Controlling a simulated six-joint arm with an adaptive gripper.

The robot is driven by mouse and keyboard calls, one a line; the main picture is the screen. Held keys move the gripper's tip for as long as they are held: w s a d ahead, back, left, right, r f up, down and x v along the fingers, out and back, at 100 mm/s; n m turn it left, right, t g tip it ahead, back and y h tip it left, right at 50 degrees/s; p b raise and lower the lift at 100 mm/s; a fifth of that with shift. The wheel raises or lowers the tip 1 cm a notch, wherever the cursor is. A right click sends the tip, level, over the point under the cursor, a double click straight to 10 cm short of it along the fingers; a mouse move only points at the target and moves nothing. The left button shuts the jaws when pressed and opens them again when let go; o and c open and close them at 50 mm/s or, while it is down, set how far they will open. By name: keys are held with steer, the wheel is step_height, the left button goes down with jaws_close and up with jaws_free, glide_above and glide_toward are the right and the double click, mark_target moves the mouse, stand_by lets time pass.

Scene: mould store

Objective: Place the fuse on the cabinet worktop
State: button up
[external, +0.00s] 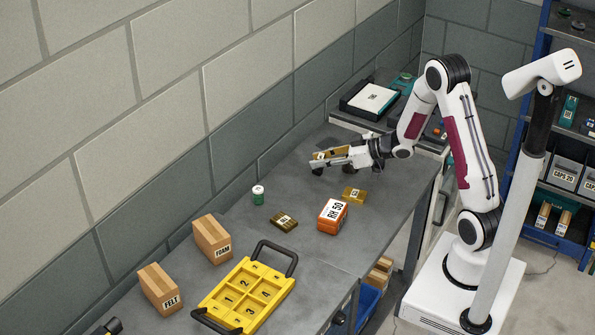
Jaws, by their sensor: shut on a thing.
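My gripper (322,161) is shut on a small gold-brown block (321,155) with a pale label and holds it above the grey worktop (310,195). The label is too small to read, so I cannot confirm that it is the fuse. Two similar labelled blocks lie on the worktop: a gold one (354,195) below and right of my gripper, and a darker brown one (284,221) further left. The gripper's fingers partly hide the held block.
An orange "RH 50" box (332,215), a green-and-white jar (258,195), "FOAM" (212,239) and "FELT" (160,288) cartons and a yellow numbered tray (232,307) stand nearby. Bare worktop lies below my gripper.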

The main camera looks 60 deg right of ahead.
steer(key=shift+r, duration=1.45)
steer(key=shift+d, duration=0.1)
steer(key=shift+w+d+f, duration=0.1)
steer(key=shift+w+d, duration=0.05)
steer(key=shift+d, duration=0.55)
steer(key=w+a+r+m+h, duration=0.1)
steer(key=a+r+m+h, duration=0.1)
steer(key=a, duration=0.4)
steer(key=w+a+r+m+h, duration=0.1)
steer(key=w+a+r+h, duration=0.1)
steer(key=a, duration=0.4)
steer(key=shift+a+m+t, duration=0.3)
steer(key=shift+m+t, duration=0.1)
steer(key=shift+w, duration=0.1)
